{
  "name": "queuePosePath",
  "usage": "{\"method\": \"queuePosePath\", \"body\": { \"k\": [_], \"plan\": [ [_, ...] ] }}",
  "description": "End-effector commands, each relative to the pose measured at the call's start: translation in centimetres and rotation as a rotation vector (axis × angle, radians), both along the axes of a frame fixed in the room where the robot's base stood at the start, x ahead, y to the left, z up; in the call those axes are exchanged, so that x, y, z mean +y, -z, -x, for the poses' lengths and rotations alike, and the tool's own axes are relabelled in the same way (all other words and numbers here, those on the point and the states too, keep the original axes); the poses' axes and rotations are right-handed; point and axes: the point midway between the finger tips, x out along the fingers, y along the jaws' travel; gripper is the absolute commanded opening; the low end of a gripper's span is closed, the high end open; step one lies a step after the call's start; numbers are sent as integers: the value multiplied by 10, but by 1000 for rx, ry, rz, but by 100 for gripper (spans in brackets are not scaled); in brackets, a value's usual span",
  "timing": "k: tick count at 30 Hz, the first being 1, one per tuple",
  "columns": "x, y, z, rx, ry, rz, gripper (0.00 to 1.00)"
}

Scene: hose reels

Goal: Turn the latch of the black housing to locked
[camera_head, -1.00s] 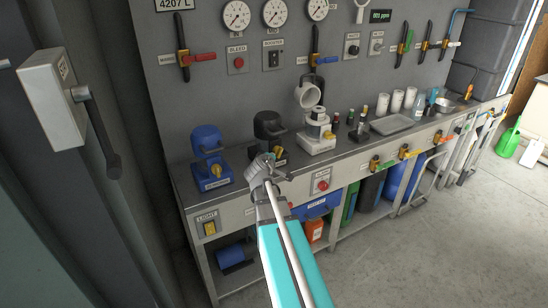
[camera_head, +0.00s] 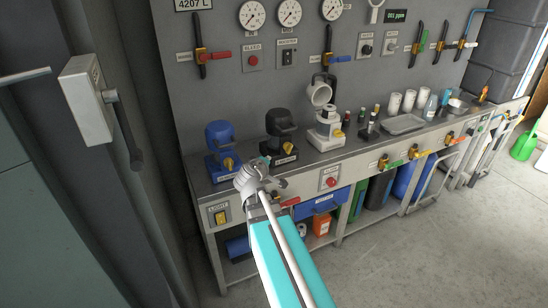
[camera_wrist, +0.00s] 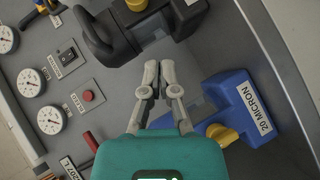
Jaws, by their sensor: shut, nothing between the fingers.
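The black housing (camera_head: 279,126) stands on the bench with a yellow latch (camera_head: 289,148) low on its front. In the wrist view the black housing (camera_wrist: 103,38) is at the top, its yellow latch (camera_wrist: 137,4) partly cut off by the frame edge. My gripper (camera_wrist: 152,78) is shut and empty, pointing into the gap between the black housing and the blue housing (camera_wrist: 240,104). It appears apart from the latch. In the head view my wrist is in front of the bench edge, and the fingertips are not clear.
The blue housing (camera_head: 219,140), with its own yellow latch (camera_head: 228,163), stands left of the black one. A white device (camera_head: 325,133) stands to the right, then bottles and a tray (camera_head: 403,124). Gauges and valve handles are on the wall behind. A red button (camera_head: 331,182) is on the bench front.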

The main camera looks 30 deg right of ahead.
Motion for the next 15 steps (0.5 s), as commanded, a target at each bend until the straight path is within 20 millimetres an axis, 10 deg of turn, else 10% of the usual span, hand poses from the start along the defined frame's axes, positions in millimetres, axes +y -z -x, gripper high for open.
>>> {"method": "queuePosePath", "body": {
  "k": [15],
  "plan": [
    [3,-3,5,1,10,0,2]
  ]
}}
